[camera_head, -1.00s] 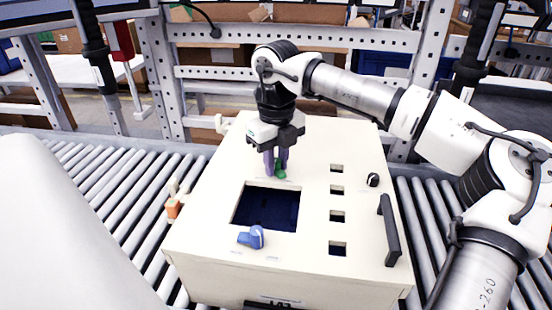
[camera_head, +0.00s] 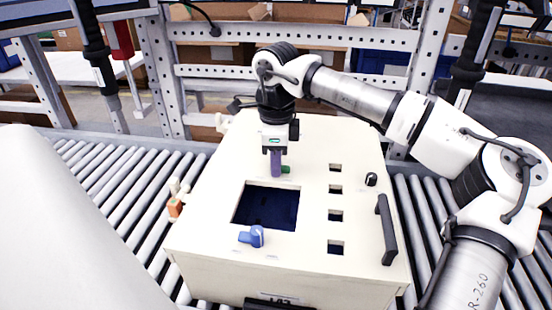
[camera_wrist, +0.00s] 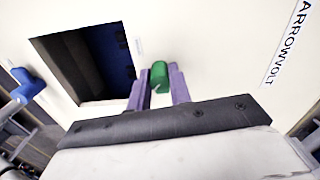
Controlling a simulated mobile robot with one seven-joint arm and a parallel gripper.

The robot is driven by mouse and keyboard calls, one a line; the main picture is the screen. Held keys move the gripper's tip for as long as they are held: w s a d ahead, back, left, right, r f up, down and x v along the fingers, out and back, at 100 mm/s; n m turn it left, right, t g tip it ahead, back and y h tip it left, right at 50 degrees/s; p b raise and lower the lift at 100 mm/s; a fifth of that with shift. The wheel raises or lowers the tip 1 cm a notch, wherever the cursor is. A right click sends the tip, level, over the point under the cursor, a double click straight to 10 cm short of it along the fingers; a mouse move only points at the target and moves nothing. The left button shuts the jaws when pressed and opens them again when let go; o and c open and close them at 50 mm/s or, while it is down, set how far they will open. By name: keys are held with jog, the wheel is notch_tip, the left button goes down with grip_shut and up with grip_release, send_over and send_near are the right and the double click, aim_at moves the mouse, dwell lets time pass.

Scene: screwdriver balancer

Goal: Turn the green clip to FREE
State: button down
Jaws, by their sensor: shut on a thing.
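The green clip (camera_head: 286,170) is on the top of the cream box, at the far edge of the square opening. My gripper (camera_head: 276,168) points down onto it, and its purple fingers hide part of the clip in the head view. In the wrist view the green clip (camera_wrist: 159,76) sits between the two purple fingers of my gripper (camera_wrist: 160,86), which are shut on it. No FREE label can be read in these frames.
The cream box (camera_head: 200,215) stands on a roller conveyor (camera_head: 105,180). A blue clip (camera_head: 252,237) is at the opening's near edge. The dark opening (camera_head: 266,207), small square slots, a black knob (camera_head: 371,179) and a black handle (camera_head: 388,230) are on the top.

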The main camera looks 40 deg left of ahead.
jog(key=shift+n, duration=0.6)
jog(key=c, duration=1.3)
grip_release()
jog(key=shift+d, duration=0.1)
jog(key=shift+o, duration=0.2)
notch_tip(320, 180, up, 14)
jog(key=shift+b, duration=0.35)
